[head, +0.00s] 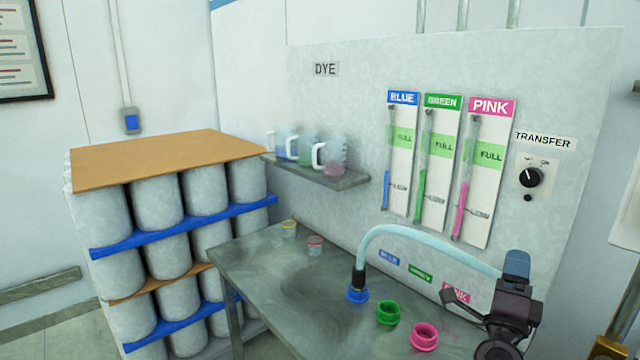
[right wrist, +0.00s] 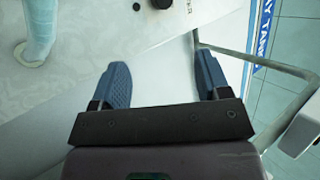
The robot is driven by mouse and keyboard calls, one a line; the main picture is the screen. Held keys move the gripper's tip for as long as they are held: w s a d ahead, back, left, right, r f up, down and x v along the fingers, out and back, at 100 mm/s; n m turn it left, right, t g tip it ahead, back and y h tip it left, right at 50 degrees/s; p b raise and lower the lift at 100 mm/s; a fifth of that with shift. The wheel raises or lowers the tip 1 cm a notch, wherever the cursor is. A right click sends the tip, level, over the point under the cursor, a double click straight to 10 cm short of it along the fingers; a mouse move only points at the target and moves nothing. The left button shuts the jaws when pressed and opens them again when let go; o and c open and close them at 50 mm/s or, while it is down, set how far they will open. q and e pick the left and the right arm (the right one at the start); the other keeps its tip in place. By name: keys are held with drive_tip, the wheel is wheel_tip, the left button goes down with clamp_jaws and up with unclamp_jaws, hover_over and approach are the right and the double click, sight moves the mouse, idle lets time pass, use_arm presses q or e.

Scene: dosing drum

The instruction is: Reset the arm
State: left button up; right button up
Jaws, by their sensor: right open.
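My right gripper (head: 516,264) is at the lower right of the head view, in front of the panel and above the right end of the steel counter. In the right wrist view, its two blue fingers (right wrist: 162,76) stand wide apart with nothing between them. A pale blue hose (head: 410,232) arches over the counter, and its dark nozzle end meets the blue port (head: 357,294). The hose's other end runs behind my right gripper. The green port (head: 387,312) and pink port (head: 424,336) are uncovered. My left gripper is not in view.
The panel holds blue, green and pink level gauges (head: 437,188) and a black transfer knob (head: 530,177). Several jugs stand on a small shelf (head: 345,182). Two small cups sit on the counter (head: 270,290). A rack of white drums (head: 165,205) stands at left.

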drive_tip(key=s+a+f+n+g+y, duration=0.1)
drive_tip(key=s+a+f+n+y, duration=0.1)
drive_tip(key=s+f+n+y, duration=0.2)
drive_tip(key=s+a+f+n+g+y, duration=0.2)
drive_tip(key=s+f+n+y, duration=0.3)
drive_tip(key=f+n, duration=0.5)
drive_tip(key=s+a+f+n+g+y, duration=0.2)
drive_tip(key=s+f+n, duration=0.5)
drive_tip(key=f, duration=0.7)
drive_tip(key=a+y, duration=0.1)
drive_tip(key=y, duration=0.1)
drive_tip(key=shift+n+y, duration=0.3)
drive_tip(key=shift+n, duration=0.1)
drive_tip(key=s+f+n+g, duration=0.1)
drive_tip(key=s+f, duration=0.1)
drive_tip(key=s+f+n+g, duration=0.1)
drive_tip(key=s+f, duration=0.1)
drive_tip(key=s, duration=0.1)
drive_tip(key=s+f+g, duration=0.2)
drive_tip(key=s+f, duration=0.1)
drive_tip(key=shift+s+d+n+h, duration=0.1)
drive_tip(key=shift+s+n+h, duration=0.15)
drive_tip(key=shift+n+h, duration=0.15)
drive_tip(key=shift+c, duration=0.2)
